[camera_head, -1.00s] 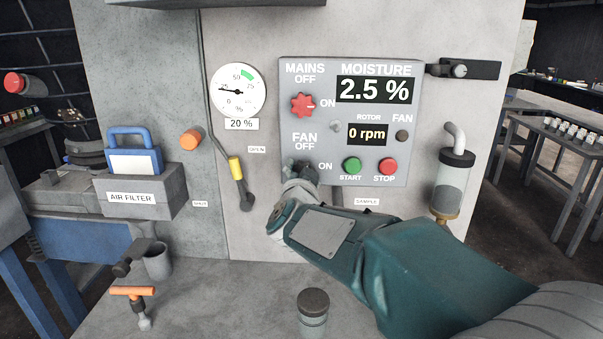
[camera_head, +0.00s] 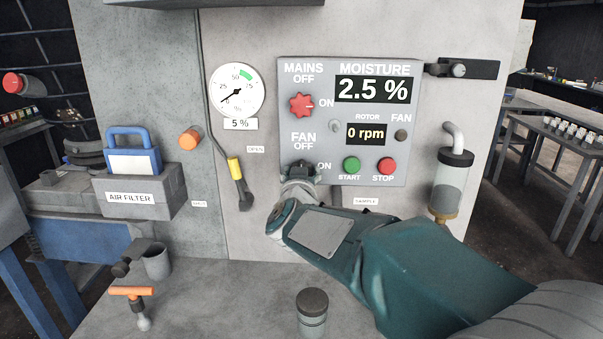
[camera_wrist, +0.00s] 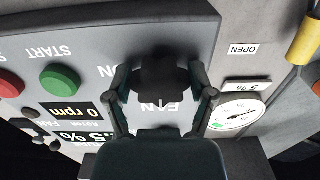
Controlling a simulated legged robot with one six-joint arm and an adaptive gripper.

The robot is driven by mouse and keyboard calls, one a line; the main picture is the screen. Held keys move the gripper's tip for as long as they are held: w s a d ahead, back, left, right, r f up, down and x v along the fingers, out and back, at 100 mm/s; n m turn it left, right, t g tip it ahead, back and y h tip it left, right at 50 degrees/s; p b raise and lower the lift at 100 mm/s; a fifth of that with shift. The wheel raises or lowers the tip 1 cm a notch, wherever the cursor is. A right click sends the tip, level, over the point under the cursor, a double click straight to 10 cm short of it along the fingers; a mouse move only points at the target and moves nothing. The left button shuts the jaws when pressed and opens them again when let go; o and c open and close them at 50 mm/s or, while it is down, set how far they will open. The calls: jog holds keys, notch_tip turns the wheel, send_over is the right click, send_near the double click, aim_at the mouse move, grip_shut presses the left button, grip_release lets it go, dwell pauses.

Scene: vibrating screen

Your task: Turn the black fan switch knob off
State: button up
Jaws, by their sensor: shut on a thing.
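The black fan switch knob (camera_wrist: 162,72) is on the grey control panel (camera_head: 376,208), below the FAN OFF label. In the wrist view it appears as a dark shape between my fingers, with the panel lettering upside down. My gripper (camera_head: 300,171) is at the panel's lower left corner and is shut on the knob, one finger on each side. In the head view my gripper hides most of the knob, and its exact pointing direction is hard to tell. The dial gauge (camera_head: 237,91) shows its needle low, with 5 % on the label below it.
The red mains knob (camera_head: 301,105) is just above. The green start button (camera_head: 352,166) and red stop button (camera_head: 386,166) are to the right. A yellow-banded lever (camera_head: 236,170) hangs to the left. A dark-capped jar (camera_head: 312,306) stands on the surface below my arm.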

dwell(0.3)
jog(key=o, duration=1.1)
jog(key=shift+a, duration=0.15)
jog(key=shift+c, duration=0.2)
jog(key=shift+s, duration=0.1)
jog(key=s, duration=1.1)
jog(key=shift+s+a, duration=0.25)
jog(key=shift+s, duration=0.1)
